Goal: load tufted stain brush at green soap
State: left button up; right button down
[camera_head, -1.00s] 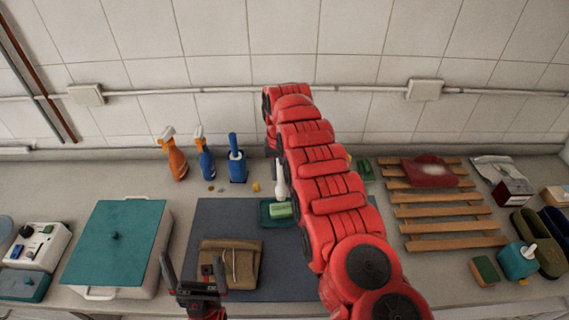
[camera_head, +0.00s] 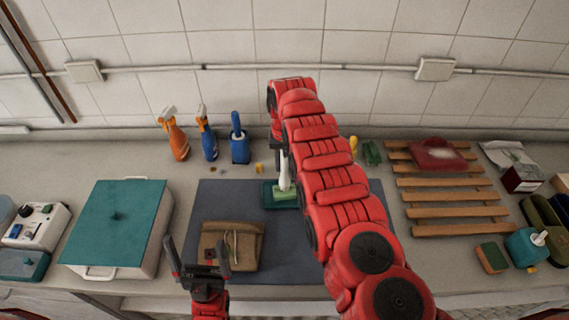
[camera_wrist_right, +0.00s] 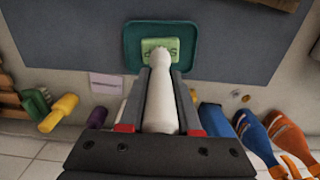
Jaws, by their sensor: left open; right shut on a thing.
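My right gripper (camera_wrist_right: 158,88) is shut on the white handle of the tufted stain brush (camera_wrist_right: 161,100). In the head view the brush (camera_head: 284,177) stands nearly upright, its lower end over the green soap (camera_head: 287,196). The bristles are hidden, so I cannot tell whether they touch the soap. The soap also shows in the right wrist view (camera_wrist_right: 152,44), partly covered by the brush. It lies in a teal dish (camera_head: 268,203) on the dark mat (camera_head: 290,240). My left gripper (camera_head: 197,250) is open and empty at the mat's front left.
A folded brown cloth (camera_head: 218,252) lies on the mat beside my left gripper. A teal-lidded box (camera_head: 120,220) stands left. Spray bottles (camera_head: 175,138) and a blue brush holder (camera_head: 239,148) stand behind. A wooden rack (camera_head: 455,212) is at right. My right arm crosses the middle.

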jog(key=shift+f+b, duration=0.4)
jog(key=shift+f, duration=0.2)
dwell(1.4)
notch_tip(320, 180, up, 3)
jog(key=shift+f+p, duration=0.2)
jog(key=shift+p, duration=0.85)
notch_tip(320, 180, up, 4)
jog(key=shift+r+p, duration=0.2)
jog(key=shift+p, duration=0.65)
